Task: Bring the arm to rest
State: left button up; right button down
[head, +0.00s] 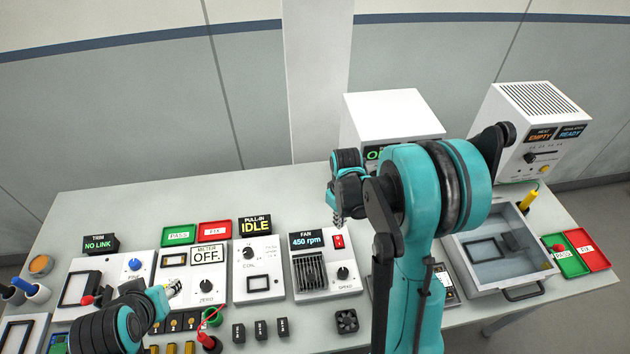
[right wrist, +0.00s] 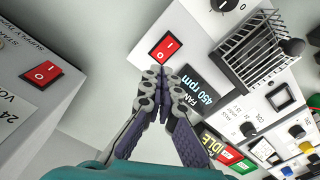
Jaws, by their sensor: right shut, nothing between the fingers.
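My right arm rises large and teal in the head view. Its gripper (head: 339,215) points down above the back of the fan module (head: 324,286). In the right wrist view the right gripper (right wrist: 163,74) is shut and empty, its fingertips appearing just below the module's red rocker switch (right wrist: 165,52). That switch also shows in the head view (head: 338,241); I cannot tell whether the fingertips touch anything. The fan display (head: 306,240) reads 450 rpm. My left gripper (head: 172,288) is low at the left, near the meter module (head: 208,276); its finger gap is unclear.
White supply boxes stand at the back, one partly behind my right arm (head: 392,115), one at far right (head: 532,128). Several small black parts (head: 260,329) lie in front. The table's back left is clear.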

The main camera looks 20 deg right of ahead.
jog(key=s+a+r+m+t+b, duration=0.3)
jog(key=s+a+r+t+b, duration=0.3)
jog(key=s+a+b, duration=0.4)
jog(key=shift+s+a+t, duration=0.3)
jog(key=shift+s+t, duration=0.25)
jog(key=shift+t, duration=0.05)
